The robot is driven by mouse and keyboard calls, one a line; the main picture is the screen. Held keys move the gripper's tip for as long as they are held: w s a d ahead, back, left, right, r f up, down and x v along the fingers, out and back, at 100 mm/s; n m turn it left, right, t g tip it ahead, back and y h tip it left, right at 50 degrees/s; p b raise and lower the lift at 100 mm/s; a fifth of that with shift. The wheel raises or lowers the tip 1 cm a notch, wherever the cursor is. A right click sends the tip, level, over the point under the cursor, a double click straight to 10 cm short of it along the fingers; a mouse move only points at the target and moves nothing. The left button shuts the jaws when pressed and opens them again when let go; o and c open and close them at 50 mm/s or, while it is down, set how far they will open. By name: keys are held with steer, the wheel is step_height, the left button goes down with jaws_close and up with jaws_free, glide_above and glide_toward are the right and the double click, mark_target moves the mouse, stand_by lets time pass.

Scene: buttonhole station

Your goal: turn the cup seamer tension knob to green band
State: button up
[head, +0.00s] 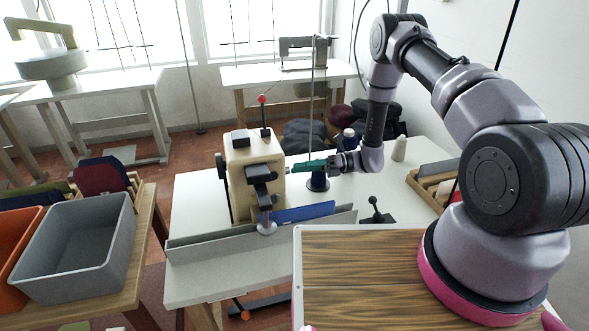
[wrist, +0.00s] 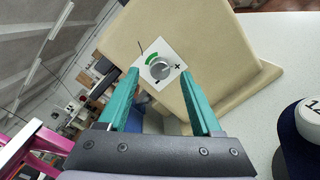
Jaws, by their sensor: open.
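The tension knob (wrist: 159,68) is a small grey dial on a white square plate (wrist: 176,54) on the beige machine's side, in the wrist view. A green band (wrist: 152,58) curves along the plate's upper left, with a plus mark at the right and a minus mark below. The beige machine (head: 238,153) stands on the white table in the head view. In the head view my gripper (head: 296,167) points at the machine's right side.
A white table (head: 200,195) carries the machine, a grey rail (head: 210,243) along its front, and a small black lever (head: 376,212). A dark-based object with a white numbered top (wrist: 310,118) stands close at the right in the wrist view. A grey bin (head: 75,240) is at the left.

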steer(key=shift+s+a, duration=0.2)
steer(key=shift+a, duration=0.9)
jaws_close()
steer(key=shift+n, duration=0.3)
